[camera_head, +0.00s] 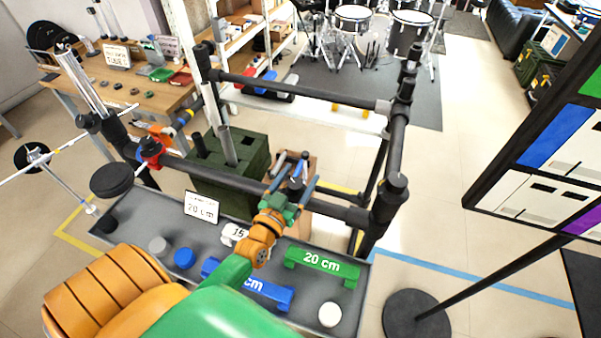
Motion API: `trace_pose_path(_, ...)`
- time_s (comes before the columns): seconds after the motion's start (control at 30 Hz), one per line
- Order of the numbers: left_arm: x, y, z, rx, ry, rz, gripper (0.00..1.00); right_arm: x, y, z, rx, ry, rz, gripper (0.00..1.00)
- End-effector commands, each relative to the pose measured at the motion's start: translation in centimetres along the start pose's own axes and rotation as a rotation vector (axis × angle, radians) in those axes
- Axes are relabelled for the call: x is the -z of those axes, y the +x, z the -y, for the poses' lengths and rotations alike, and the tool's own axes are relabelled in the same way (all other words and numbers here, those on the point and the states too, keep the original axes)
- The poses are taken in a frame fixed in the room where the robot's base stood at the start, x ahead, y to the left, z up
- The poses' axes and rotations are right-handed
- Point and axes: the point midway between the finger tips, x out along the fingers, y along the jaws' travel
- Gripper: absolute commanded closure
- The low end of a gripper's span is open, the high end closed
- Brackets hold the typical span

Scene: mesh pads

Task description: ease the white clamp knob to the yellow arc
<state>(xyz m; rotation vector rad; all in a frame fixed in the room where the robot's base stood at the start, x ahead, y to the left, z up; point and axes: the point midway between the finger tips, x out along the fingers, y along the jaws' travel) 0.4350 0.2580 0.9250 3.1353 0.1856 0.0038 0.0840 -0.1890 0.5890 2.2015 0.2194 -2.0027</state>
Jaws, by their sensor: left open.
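A white round knob-like disc (330,315) lies at the right front of the grey tray; I cannot tell whether it is the clamp knob. A pale collar (383,107) sits on the far black rail. I cannot make out a yellow arc; my gripper may hide it. My left gripper (297,178) is open at the near black rail (335,210), its blue-grey fingers pointing away around small dark parts. Whether it touches them is unclear. My orange and green left arm covers part of the tray. My right gripper is not in view.
The grey tray (130,217) holds a green "20 cm" block (322,264), a partly hidden blue block (283,295), a blue knob (184,258) and a grey knob (158,246). Black uprights surround the rails. A round black stand base (416,316) is at right.

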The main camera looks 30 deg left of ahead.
Motion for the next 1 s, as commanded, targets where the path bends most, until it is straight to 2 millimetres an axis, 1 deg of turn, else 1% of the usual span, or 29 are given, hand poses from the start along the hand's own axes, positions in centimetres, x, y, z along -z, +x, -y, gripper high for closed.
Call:
trace_pose_path(0.03, 0.1, 0.5, 0.0, 0.0, 0.0, -0.001, 0.19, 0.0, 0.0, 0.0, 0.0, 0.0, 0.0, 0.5)
trace_pose_path(0.1, 0.0, 0.9, 0.0, 0.0, 0.001, -0.001, 0.19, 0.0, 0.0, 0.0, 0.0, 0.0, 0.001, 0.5)
trace_pose_path(0.3, 0.0, 0.9, 0.0, 0.0, 0.001, 0.0, 0.19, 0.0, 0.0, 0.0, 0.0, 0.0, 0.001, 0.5)
trace_pose_path(0.33, 0.0, 0.9, 0.0, 0.0, 0.001, 0.0, 0.24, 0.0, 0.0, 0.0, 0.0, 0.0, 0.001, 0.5)
trace_pose_path(0.37, 0.0, 0.9, 0.0, 0.0, 0.001, 0.0, 0.32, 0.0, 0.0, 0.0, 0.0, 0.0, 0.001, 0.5)
trace_pose_path(0.4, 0.0, 0.9, 0.0, 0.0, 0.001, 0.0, 0.43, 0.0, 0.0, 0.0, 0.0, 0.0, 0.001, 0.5)
trace_pose_path(0.47, 0.0, 0.9, 0.0, 0.0, 0.0, 0.0, 0.59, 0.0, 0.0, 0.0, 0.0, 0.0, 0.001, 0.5)
trace_pose_path(0.5, 0.0, 0.9, 0.0, 0.0, 0.0, 0.0, 0.7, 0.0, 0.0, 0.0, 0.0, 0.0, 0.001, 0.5)
trace_pose_path(0.57, 0.0, 0.9, 0.0, 0.0, 0.0, 0.0, 0.86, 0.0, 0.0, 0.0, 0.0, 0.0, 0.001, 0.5)
trace_pose_path(0.6, 0.0, 0.9, 0.0, 0.0, 0.0, 0.0, 0.97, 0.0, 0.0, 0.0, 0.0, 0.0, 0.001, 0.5)
trace_pose_path(0.63, 0.0, 0.9, 0.0, 0.0, 0.0, 0.0, 1.0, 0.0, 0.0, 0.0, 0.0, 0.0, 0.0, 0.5)
trace_pose_path(0.73, 0.2, 1.0, 0.1, 0.023, -0.004, -0.002, 1.0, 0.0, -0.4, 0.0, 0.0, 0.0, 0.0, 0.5)
trace_pose_path(0.87, 0.4, 1.0, 0.3, 0.099, -0.005, -0.004, 1.0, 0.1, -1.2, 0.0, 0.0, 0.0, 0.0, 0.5)
trace_pose_path(1.0, 0.1, 0.9, 0.4, 0.131, -0.002, -0.001, 1.0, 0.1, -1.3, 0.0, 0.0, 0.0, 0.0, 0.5)
